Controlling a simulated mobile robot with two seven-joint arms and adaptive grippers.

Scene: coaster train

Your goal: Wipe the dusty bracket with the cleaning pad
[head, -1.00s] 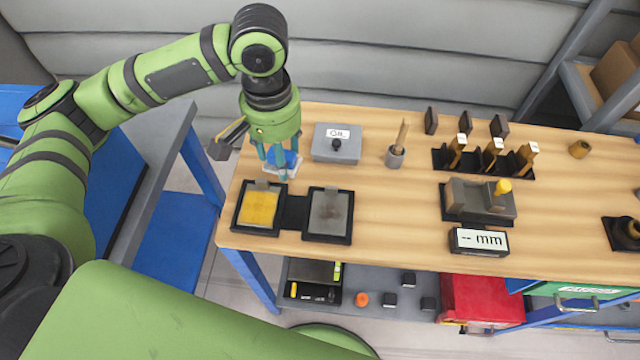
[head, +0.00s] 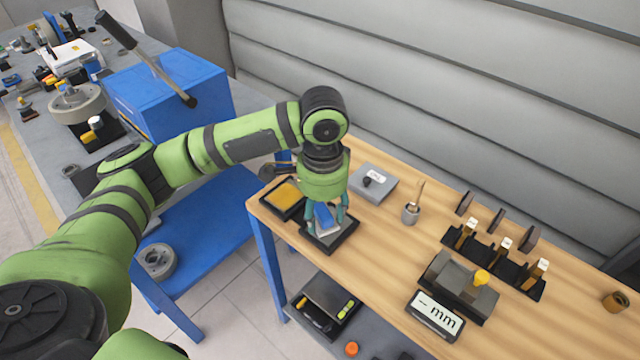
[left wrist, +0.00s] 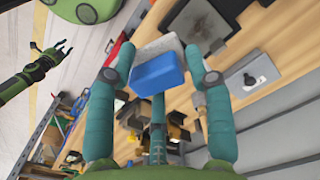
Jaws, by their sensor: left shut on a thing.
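My left gripper (head: 326,218) is shut on the cleaning pad (head: 325,217), a blue block with a pale underside. The pad also shows between the teal fingers in the left wrist view (left wrist: 158,72). In the head view it is over the right-hand black tray (head: 346,242), which holds a grey, smudged plate (left wrist: 204,22), seemingly the dusty bracket. The pad and fingers hide part of the plate; I cannot tell whether they touch. My right gripper (left wrist: 56,55) shows small at the left of the left wrist view, with its fingers spread.
A tray with a yellow surface (head: 284,194) lies just left of the grey one. A gauge block (head: 435,313) is farther right. The table's left front edge is close.

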